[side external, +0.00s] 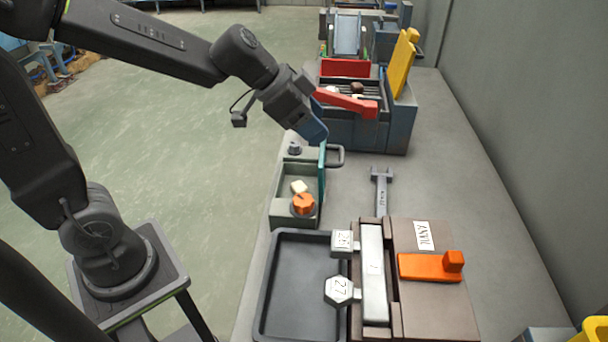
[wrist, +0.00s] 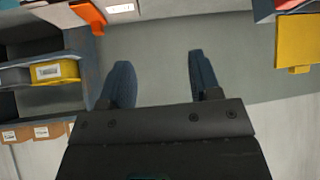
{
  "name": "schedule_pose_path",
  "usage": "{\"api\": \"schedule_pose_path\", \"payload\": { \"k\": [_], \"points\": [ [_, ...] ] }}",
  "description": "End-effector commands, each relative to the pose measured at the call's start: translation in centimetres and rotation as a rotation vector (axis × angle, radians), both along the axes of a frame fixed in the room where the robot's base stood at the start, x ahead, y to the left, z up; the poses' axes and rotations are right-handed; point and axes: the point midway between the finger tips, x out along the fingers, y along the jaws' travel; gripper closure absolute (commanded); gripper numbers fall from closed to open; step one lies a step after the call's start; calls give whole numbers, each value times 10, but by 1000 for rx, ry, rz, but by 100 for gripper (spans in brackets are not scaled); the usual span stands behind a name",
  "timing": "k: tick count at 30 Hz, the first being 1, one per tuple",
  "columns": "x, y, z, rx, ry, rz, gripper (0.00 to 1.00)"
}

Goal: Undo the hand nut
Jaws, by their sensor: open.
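An orange lobed knob (side external: 303,204), which looks like the hand nut, sits at the near end of a small grey-green open box (side external: 280,206) in the side external view. A pale block (side external: 299,187) lies just behind it. My gripper (side external: 318,132) hangs above the bench beyond the knob, near the box's far end, and is clear of the knob. In the wrist view its two blue fingers (wrist: 160,78) are spread apart with nothing between them. I cannot make out the knob in the wrist view.
A blue-grey machine with a red lever (side external: 345,102) and a yellow upright (side external: 402,65) stands behind. A wrench (side external: 381,190) lies on the bench. A black tray (side external: 267,290), a brown block with an orange handle (side external: 430,267) and numbered metal parts (side external: 340,290) are nearer.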

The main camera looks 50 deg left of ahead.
Motion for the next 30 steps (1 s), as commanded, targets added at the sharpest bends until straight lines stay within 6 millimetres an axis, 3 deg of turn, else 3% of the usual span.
{"api": "schedule_pose_path", "payload": {
  "k": [1, 3, 6, 10, 17, 30],
  "points": [
    [3, 20, -22, 74, 52, -94, 43],
    [-1, 41, -46, 153, 112, -241, 43],
    [-10, 65, -70, 213, 180, -410, 43],
    [-19, 81, -86, 238, 224, -531, 43],
    [-18, 74, -109, 241, 231, -559, 43],
    [-5, 43, -189, 242, 230, -554, 43]
  ]
}}
